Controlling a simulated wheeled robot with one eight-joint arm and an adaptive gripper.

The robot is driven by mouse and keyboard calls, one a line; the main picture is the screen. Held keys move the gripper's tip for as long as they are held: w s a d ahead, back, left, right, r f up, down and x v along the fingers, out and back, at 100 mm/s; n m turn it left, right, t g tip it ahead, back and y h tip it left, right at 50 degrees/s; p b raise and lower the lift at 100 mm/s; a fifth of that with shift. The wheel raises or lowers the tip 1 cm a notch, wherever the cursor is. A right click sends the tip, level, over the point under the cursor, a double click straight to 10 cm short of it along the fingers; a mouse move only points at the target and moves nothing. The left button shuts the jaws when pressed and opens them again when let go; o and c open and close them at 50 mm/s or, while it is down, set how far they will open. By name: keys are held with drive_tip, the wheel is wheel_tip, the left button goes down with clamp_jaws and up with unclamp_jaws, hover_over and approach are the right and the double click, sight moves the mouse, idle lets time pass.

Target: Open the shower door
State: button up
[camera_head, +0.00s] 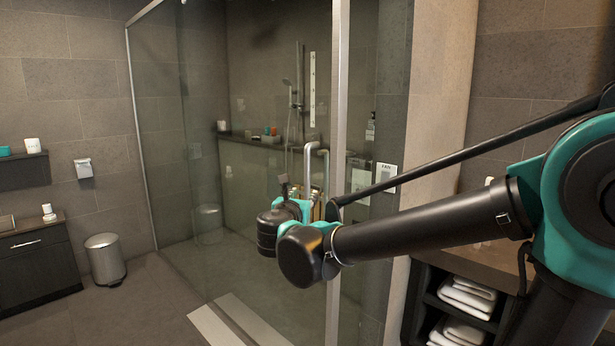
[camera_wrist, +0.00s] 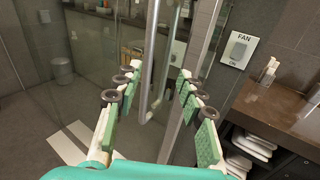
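The glass shower door (camera_head: 255,150) stands in its metal frame and looks shut. Its silver handle (camera_head: 325,160) is a vertical bar with a bent top, beside the frame post, partly hidden by my arm. In the wrist view the handle (camera_wrist: 149,60) runs upright between my two fingers. My gripper (camera_wrist: 159,72) is open, with green pads on either side of the bar. The bar looks nearer the left finger, and I see no pad pressed on it. In the head view my gripper (camera_head: 297,190) is in front of the handle, its fingers mostly hidden behind my wrist.
A counter (camera_wrist: 270,105) with folded towels (camera_head: 467,297) on shelves below stands close on the right. A wall panel marked FAN (camera_wrist: 238,48) is above it. A bin (camera_head: 105,260) and dark cabinet (camera_head: 35,262) are at the far left. The floor before the glass is clear.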

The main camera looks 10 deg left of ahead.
sight(307, 176)
drive_tip(key=shift+n+y, duration=0.3)
drive_tip(key=shift+n, duration=0.3)
drive_tip(key=w, duration=1.1)
drive_tip(key=w+r, duration=0.1)
drive_tip(key=w, duration=0.5)
drive_tip(key=shift+a+r, duration=0.1)
drive_tip(key=shift+a, duration=0.15)
drive_tip(key=shift+c, duration=0.6)
clamp_jaws()
